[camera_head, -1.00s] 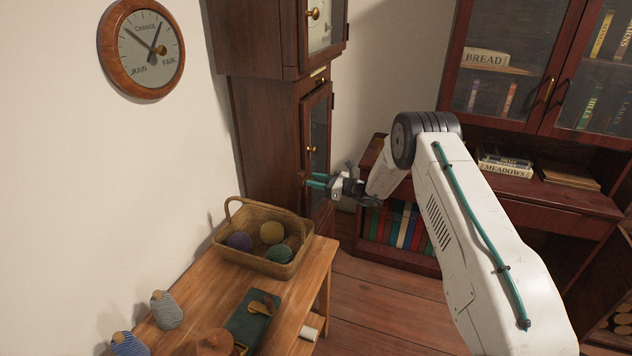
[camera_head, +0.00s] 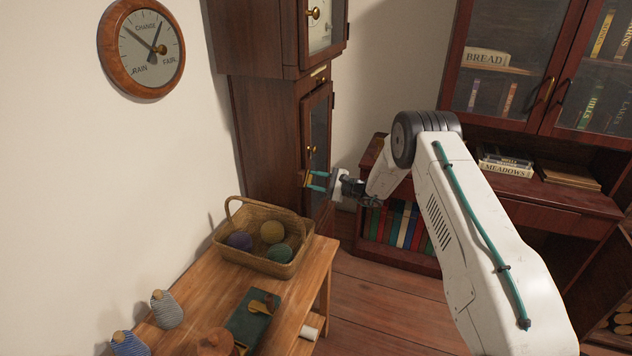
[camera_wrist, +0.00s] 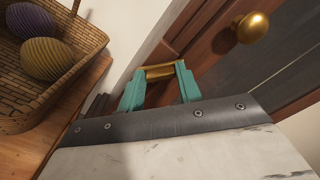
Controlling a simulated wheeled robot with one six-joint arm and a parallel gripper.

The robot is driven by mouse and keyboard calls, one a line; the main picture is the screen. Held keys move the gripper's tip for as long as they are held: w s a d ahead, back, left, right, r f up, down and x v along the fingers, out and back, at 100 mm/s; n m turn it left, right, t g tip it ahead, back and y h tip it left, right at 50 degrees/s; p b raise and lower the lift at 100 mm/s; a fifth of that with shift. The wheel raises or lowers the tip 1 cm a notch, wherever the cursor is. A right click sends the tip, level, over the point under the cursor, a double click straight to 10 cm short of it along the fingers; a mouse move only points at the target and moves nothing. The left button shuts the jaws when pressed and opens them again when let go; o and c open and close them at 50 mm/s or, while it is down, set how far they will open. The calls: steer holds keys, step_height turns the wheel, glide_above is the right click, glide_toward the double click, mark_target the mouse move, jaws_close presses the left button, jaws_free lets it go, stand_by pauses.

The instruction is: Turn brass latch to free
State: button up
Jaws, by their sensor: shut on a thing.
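The brass latch (camera_wrist: 160,72) shows in the wrist view as a short gold bar at the edge of the dark wooden clock case. My gripper (camera_wrist: 162,78) has its teal fingers closed on it, one at each end of the visible bar. In the head view my gripper (camera_head: 314,181) is at the lower door of the tall clock (camera_head: 265,140), and the latch (camera_head: 305,179) is a small gold-brown patch at the fingertips. The latch's mounting is mostly hidden, so I cannot tell its exact angle.
A round brass knob (camera_wrist: 252,27) sits on the door close by; it also shows in the head view (camera_head: 313,150). A wicker basket (camera_head: 228,250) with yarn balls stands on the wooden table (camera_head: 292,295) below left. A bookcase (camera_head: 500,200) stands to the right.

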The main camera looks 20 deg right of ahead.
steer(key=shift+f+n, duration=0.15)
steer(key=shift+n, duration=3.65)
steer(key=o, duration=1)
steer(key=shift+s+d, duration=0.1)
steer(key=v, duration=0.7)
steer(key=shift+s+d, duration=0.2)
steer(key=shift+d, duration=0.05)
